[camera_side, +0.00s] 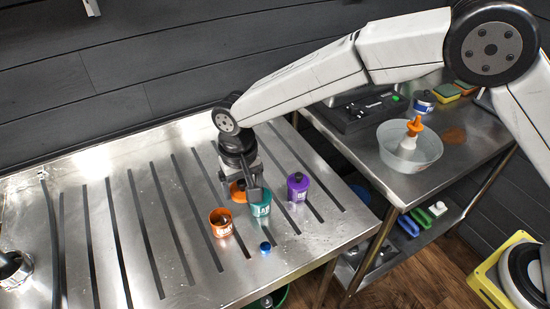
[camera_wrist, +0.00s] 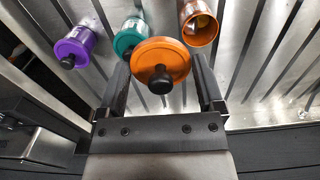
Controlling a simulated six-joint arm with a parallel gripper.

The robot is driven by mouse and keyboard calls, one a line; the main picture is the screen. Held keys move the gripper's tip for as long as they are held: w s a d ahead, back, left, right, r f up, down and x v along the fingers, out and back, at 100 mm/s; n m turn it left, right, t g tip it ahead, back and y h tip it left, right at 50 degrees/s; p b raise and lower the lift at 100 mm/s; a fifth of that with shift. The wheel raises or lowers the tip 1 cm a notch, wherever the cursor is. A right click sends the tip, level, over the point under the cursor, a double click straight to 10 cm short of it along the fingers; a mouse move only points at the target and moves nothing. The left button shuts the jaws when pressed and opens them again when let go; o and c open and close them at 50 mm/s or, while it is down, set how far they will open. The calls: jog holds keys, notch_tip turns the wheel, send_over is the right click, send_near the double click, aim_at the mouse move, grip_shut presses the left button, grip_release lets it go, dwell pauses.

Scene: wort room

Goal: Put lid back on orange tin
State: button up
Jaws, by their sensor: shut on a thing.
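The orange tin (camera_side: 221,222) stands upright and open on the slatted metal bench, left of the teal tin. In the wrist view the orange tin (camera_wrist: 201,30) is at top right, its open mouth showing. The orange lid (camera_side: 237,191) is held by my gripper (camera_side: 250,187) above the bench, behind the tins in the side view. In the wrist view the lid (camera_wrist: 150,56), with its black knob, sits between both fingers of my gripper (camera_wrist: 160,72), apart from the orange tin.
The lidded teal tin (camera_side: 261,209) stands close to my gripper, and the purple tin (camera_side: 298,190) stands to its right. A small blue cap (camera_side: 265,246) lies in front of the teal tin. The bench's left part is mostly clear. A white basin (camera_side: 410,150) stands on the right table.

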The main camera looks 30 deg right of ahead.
jog(key=shift+w+a+f+n, duration=0.15)
jog(key=shift+w+a+n, duration=0.25)
jog(key=shift+a, duration=0.5)
jog(key=shift+w+a+f+n, duration=0.1)
jog(key=shift+w+a+n, duration=0.25)
jog(key=shift+a, duration=0.6)
jog(key=shift+w+a+f+n, duration=0.2)
jog(key=shift+a+n, duration=0.35)
jog(key=shift+a, duration=0.35)
jog(key=shift+f, duration=0.1)
jog(key=shift+f, duration=3.05)
jog(key=shift+f, duration=0.2)
jog(key=o, duration=1)
jog(key=shift+c, duration=0.2)
jog(key=shift+r, duration=0.1)
notch_tip(320, 180, up, 7)
